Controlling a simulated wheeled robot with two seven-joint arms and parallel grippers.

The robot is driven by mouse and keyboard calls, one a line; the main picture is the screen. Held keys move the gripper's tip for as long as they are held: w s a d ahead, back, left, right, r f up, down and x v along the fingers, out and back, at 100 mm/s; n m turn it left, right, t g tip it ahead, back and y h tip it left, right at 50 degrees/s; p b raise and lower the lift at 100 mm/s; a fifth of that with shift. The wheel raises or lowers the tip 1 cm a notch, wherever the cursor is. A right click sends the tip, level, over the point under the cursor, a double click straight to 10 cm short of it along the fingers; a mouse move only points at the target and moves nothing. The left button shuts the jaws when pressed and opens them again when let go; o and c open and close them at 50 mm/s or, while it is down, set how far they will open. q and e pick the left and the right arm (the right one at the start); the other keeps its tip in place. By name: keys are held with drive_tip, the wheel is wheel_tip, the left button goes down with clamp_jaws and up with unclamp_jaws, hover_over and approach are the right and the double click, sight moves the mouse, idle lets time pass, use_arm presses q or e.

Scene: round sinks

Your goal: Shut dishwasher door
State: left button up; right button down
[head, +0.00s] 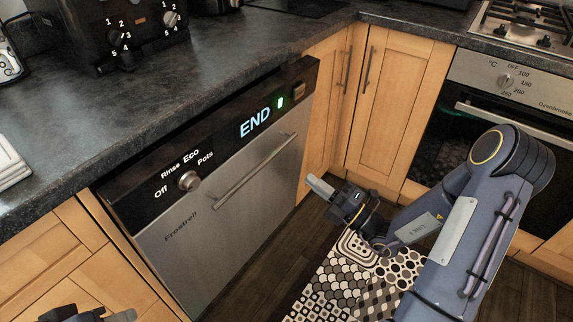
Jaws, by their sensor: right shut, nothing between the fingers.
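The dishwasher (215,190) has a steel door with a black control panel, a lit END display and a bar handle (256,171). The door stands upright or nearly so under the worktop. A dark gap shows along its top and left edges, and it seems to stand slightly forward of the cabinets. My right gripper (318,187) is shut and empty, to the right of the door and apart from the handle, above the floor. My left gripper (125,315) only partly shows at the bottom left edge, below the dishwasher's left side; its opening cannot be made out.
The dark worktop (200,85) runs above the dishwasher, with a black toaster (125,30) on it. Wooden cabinets (395,85) fill the corner. An oven (500,110) stands at the right. A patterned mat (335,285) lies on the dark wood floor.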

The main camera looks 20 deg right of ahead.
drive_tip(key=b+x, duration=0.1)
drive_tip(key=x, duration=0.7)
drive_tip(key=shift+w+a+b, duration=0.25)
drive_tip(key=shift+w+b, duration=0.05)
drive_tip(key=shift+b, duration=0.1)
drive_tip(key=shift+r, duration=0.15)
